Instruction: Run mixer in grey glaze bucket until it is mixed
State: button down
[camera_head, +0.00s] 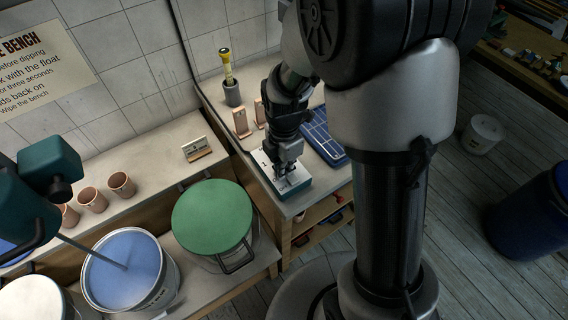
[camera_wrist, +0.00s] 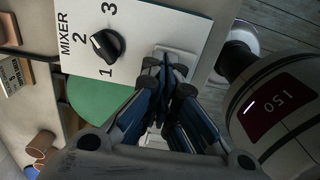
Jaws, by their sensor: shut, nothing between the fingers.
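The mixer's control box (camera_head: 299,187) sits at the front edge of the side bench. Its white face, marked MIXER (camera_wrist: 66,36) with 1, 2 and 3 around a black knob (camera_wrist: 106,46), shows in the wrist view. A pale plate (camera_wrist: 178,60) lies beside the knob. My gripper (camera_head: 286,178) is shut and empty; its tips (camera_wrist: 170,66) are over the pale plate, apart from the knob. Whether they touch is unclear. The teal mixer (camera_head: 48,165) stands at left, its shaft (camera_head: 92,251) running into a bucket of blue-grey glaze (camera_head: 123,268).
A green-lidded bucket (camera_head: 211,216) stands between the glaze bucket and side bench. A pale bucket (camera_head: 30,300) is at lower left. Clay cups (camera_head: 92,199) stand on the back bench. A blue tray (camera_head: 323,136) and yellow-topped float (camera_head: 228,72) are behind the control box.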

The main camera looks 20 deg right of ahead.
jog(key=shift+f, duration=0.35)
dwell(0.4)
jog(key=shift+s+d+r, duration=0.2)
jog(key=shift+s+r, duration=0.05)
jog(key=shift+s, duration=0.45)
jog(key=shift+w+r, duration=0.1)
jog(key=shift+r, duration=0.05)
